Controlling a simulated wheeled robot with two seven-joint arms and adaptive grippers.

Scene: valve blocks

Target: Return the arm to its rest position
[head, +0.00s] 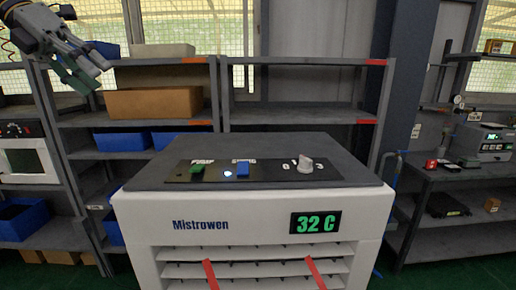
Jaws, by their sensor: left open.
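My left gripper (88,72) is at the top left corner, raised well above and to the left of the white machine (150,218). It is open and its jaws hold nothing that I can see. My left arm comes in from the top left edge. The machine's dark top panel carries a green switch (197,167), a blue switch (242,169) with a lit lamp beside it, and a pale rotary knob (305,164). Its display (315,222) reads 32 C. The gripper is apart from all of these. My right gripper is not in view.
Behind the machine stands a grey shelf unit (290,115) with a brown box (155,102) and blue bins (178,139). A bench (465,180) with instruments is on the right. A white appliance (28,155) is at the left. The space above the machine is clear.

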